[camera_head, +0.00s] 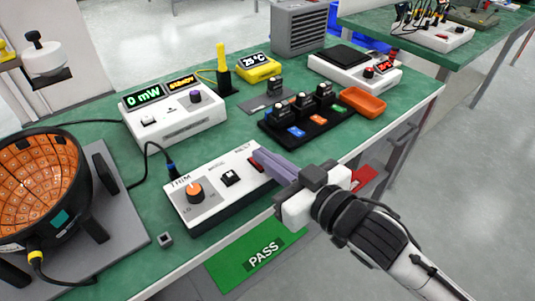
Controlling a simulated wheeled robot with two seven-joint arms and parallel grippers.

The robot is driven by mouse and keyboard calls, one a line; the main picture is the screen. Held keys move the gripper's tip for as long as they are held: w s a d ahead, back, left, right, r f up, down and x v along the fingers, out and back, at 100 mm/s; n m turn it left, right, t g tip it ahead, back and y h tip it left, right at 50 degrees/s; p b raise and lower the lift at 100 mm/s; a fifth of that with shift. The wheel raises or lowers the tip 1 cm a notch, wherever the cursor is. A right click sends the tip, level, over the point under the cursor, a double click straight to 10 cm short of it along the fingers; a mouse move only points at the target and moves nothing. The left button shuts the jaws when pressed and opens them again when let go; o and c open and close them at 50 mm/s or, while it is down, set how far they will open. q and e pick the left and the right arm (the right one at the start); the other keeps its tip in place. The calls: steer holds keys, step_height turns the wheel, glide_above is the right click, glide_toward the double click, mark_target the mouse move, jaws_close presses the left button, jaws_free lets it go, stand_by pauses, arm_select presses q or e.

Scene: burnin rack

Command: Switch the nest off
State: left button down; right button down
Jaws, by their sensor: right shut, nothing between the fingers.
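The white control box (205,213) stands near the front edge of the green bench. It carries an orange TRIM knob (195,193), a black toggle switch (230,178) in the middle and a red NEST switch (256,164) at its right end. My right gripper (262,158) is shut and empty. Its purple-grey fingertips are at the NEST switch and hide part of it. I cannot tell whether they touch it. My left gripper is not in view.
An orange-lined dome (40,185) stands at the left. A power meter reading 0 mW (178,122) is behind the box. A black tray of modules (305,125) and an orange dish (363,103) lie to the right. A green PASS area (258,257) is below the front edge.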

step_height(320, 180, up, 5)
steer(key=p, duration=0.5)
steer(key=shift+w+a+f, duration=0.1)
steer(key=shift+w+a, duration=0.05)
steer(key=r+v, duration=0.1)
steer(key=v, duration=0.8)
steer(key=shift+r, duration=0.2)
